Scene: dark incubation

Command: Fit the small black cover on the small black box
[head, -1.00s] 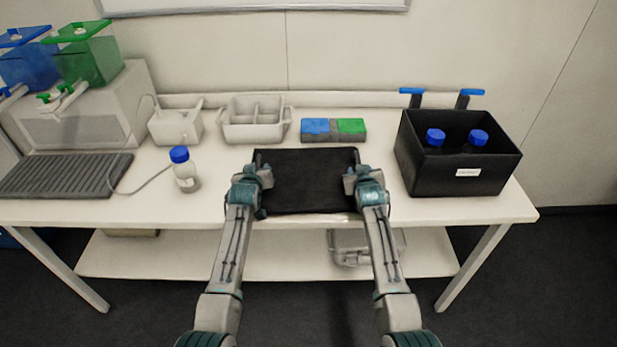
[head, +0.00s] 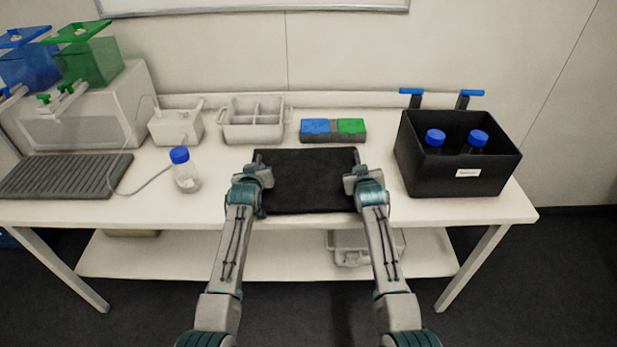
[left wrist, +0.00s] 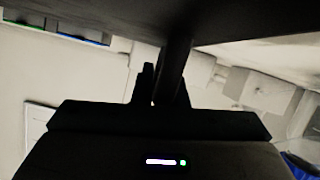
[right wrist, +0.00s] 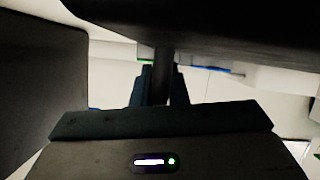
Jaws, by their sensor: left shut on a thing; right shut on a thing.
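The small black cover (head: 307,180) is a flat dark panel between my two grippers over the front middle of the table. My left gripper (head: 264,172) is shut on its left side, and my right gripper (head: 352,178) is shut on its right side. In both wrist views the fingers close on a dark upright piece under a wide dark surface. The small black box (head: 490,185) stands at the right of the table, open at the top, with two blue-capped bottles (head: 457,139) inside. The cover is apart from the box.
A clear bottle with a blue cap (head: 185,172) stands left of the cover. Behind are a white divided caddy (head: 254,122) and a blue-green block (head: 333,130). Two blue-topped dark handles (head: 437,94) are behind the box. A ribbed grey tray (head: 62,178) lies at the left.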

